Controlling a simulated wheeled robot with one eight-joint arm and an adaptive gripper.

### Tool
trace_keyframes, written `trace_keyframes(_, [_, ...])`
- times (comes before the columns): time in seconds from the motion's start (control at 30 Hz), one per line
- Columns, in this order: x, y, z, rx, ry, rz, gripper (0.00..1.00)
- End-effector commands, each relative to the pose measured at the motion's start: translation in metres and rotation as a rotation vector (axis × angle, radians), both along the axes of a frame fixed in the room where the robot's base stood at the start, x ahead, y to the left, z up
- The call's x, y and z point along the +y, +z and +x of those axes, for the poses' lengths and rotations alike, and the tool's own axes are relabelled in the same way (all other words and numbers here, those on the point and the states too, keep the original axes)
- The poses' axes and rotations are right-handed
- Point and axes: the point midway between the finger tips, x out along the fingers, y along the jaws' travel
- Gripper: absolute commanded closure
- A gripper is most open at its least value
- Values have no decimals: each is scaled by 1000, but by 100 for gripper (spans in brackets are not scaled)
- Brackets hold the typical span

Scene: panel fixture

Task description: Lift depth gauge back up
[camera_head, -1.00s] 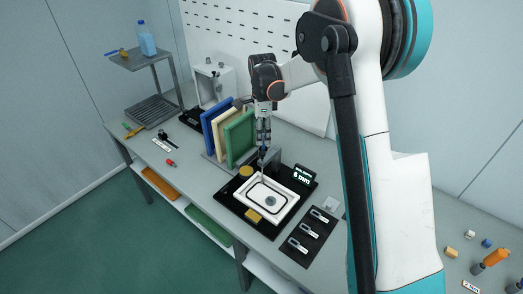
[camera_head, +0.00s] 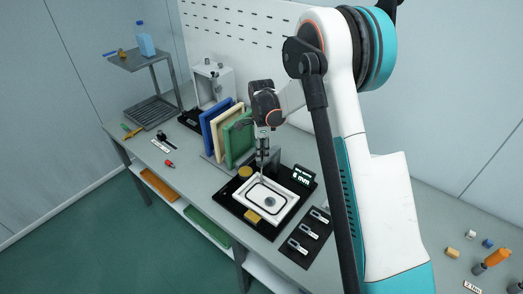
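My gripper (camera_head: 262,148) points down over the back left corner of a white rectangular tray (camera_head: 287,207). Its fingers are close together around a slim, dark upright tool, which I take to be the depth gauge (camera_head: 262,167). The gauge's thin lower end reaches down to the tray's back left rim area; whether it touches is too small to tell. The tray has a black ring line and a grey round spot inside, and sits on a black base (camera_head: 237,208). A small black display (camera_head: 302,176) with lit digits stands behind the tray at right; its reading is blurred.
Blue, cream and green panels (camera_head: 237,141) stand in a rack just left of my gripper. A yellow round piece (camera_head: 245,172) and a yellow block (camera_head: 252,217) flank the tray. A dark mat (camera_head: 308,236) with several small tools lies right. The bench's left front is mostly clear.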

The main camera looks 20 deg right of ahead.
Motion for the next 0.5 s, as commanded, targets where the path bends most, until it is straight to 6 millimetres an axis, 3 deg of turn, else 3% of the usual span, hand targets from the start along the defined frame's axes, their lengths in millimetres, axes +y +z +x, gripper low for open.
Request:
trace_keyframes(0.1, [0,0,0,0,0,0,100])
trace_keyframes(0.27, [0,2,0,0,0,0,100])
trace_keyframes(0.5, [0,37,0,-1,0,0,100])
